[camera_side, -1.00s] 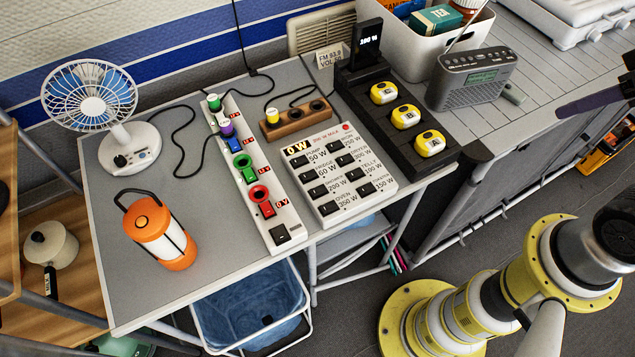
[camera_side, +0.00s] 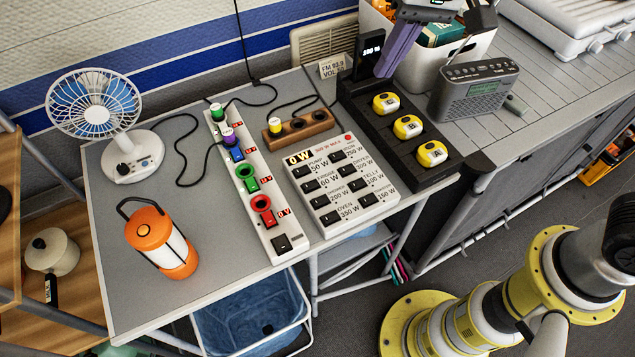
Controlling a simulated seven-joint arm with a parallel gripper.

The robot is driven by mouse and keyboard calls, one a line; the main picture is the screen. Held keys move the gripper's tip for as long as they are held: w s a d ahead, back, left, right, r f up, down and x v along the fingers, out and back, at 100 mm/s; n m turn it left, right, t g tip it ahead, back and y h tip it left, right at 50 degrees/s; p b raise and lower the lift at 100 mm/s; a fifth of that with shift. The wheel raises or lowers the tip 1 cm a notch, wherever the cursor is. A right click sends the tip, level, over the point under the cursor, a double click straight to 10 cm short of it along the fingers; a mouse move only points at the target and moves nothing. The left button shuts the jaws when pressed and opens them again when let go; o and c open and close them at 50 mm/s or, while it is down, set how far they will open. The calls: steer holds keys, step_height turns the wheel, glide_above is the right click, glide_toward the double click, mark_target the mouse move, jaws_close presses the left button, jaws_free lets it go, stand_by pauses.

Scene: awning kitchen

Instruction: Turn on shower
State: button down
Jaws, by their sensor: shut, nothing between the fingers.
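No shower head or tap shows in this view. A white switch panel (camera_side: 325,217) on the grey table has two columns of black switches with appliance names and wattages. A small display on it (camera_side: 298,158) reads 0 W. My gripper (camera_side: 385,72) has purple fingers, shut and empty. It appears at the top, in front of the white bin and near the black display post, well up and right of the panel. The upper part of my gripper is cut off by the frame.
Left of the panel is a white strip (camera_side: 283,228) with coloured sockets, plugs and a black switch. A black tray (camera_side: 432,184) holds yellow units. A brown socket block (camera_side: 318,119), radio (camera_side: 475,92), white bin (camera_side: 428,78), orange lantern (camera_side: 160,243) and fan (camera_side: 122,155) stand around.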

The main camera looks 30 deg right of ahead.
steer(key=a+f+n+g, duration=0.1)
steer(key=a+f, duration=0.3)
steer(key=a, duration=0.2)
steer(key=n+g, duration=0.1)
glide_above(316, 202)
steer(key=d, duration=0.2)
step_height(316, 202, down, 6)
steer(key=r, duration=0.1)
steer(key=shift+f+h, duration=0.25)
steer(key=shift+h, duration=0.15)
steer(key=shift+f, duration=0.1)
steer(key=f, duration=0.4)
steer(key=a+f, duration=0.1)
steer(key=f, duration=0.8)
steer(key=shift+a+f, duration=0.35)
